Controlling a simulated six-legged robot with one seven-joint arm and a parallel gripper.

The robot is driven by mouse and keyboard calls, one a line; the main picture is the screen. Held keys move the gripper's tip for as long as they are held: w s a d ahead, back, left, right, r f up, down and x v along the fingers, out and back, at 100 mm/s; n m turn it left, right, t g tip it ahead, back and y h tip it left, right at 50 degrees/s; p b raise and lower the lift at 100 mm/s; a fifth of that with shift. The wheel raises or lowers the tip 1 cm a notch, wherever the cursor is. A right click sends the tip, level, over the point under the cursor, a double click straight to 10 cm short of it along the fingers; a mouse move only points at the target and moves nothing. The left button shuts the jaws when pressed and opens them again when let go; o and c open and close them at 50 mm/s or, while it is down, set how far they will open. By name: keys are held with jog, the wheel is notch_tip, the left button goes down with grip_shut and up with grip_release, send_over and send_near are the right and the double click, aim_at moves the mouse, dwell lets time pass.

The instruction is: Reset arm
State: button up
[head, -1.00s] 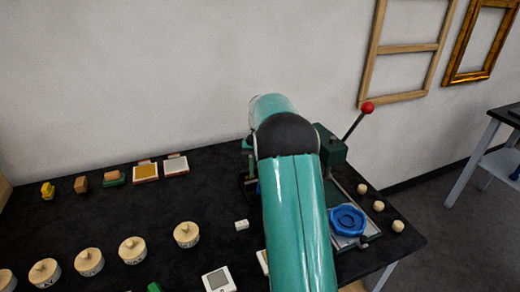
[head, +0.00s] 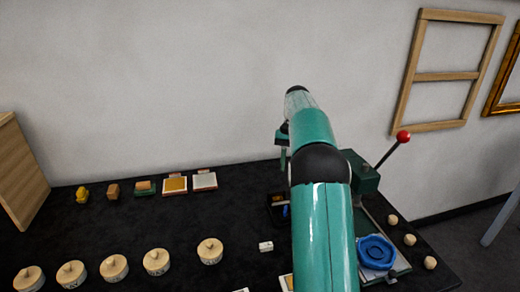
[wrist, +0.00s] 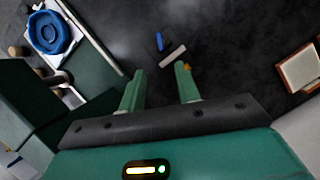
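My gripper (wrist: 158,88) shows in the wrist view with its two green fingers apart and nothing between them. It hangs above the black table (head: 120,225). In the head view my teal arm reaches up and away over the table, and the fingers are mostly hidden behind it. Below the fingers in the wrist view lie a small blue item (wrist: 159,41) and a pale bar (wrist: 172,56), both apart from the gripper.
A green press with a red-knobbed lever (head: 403,137) stands right of my arm, with a blue round piece (head: 376,252) at its front. Several wooden lidded tins (head: 210,251) and small blocks (head: 113,191) stand left. A wooden frame (head: 440,75) hangs behind.

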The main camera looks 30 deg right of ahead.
jog(key=s+a+r+n+t+h, duration=0.1)
jog(key=s+a+r+n+t, duration=0.1)
jog(key=s+a+r, duration=0.55)
jog(key=s+a+r+n+t+h, duration=0.2)
jog(key=s+a+r, duration=0.15)
jog(key=a, duration=0.75)
jog(key=s+a+f+n+t, duration=0.2)
jog(key=s+a, duration=0.3)
jog(key=s, duration=0.3)
jog(key=s+a+f+n+t, duration=0.2)
jog(key=s+a+f, duration=0.2)
jog(key=s, duration=0.4)
jog(key=shift+s+a+f+t, duration=0.2)
jog(key=shift+s+a+t, duration=0.15)
jog(key=shift+a, duration=0.35)
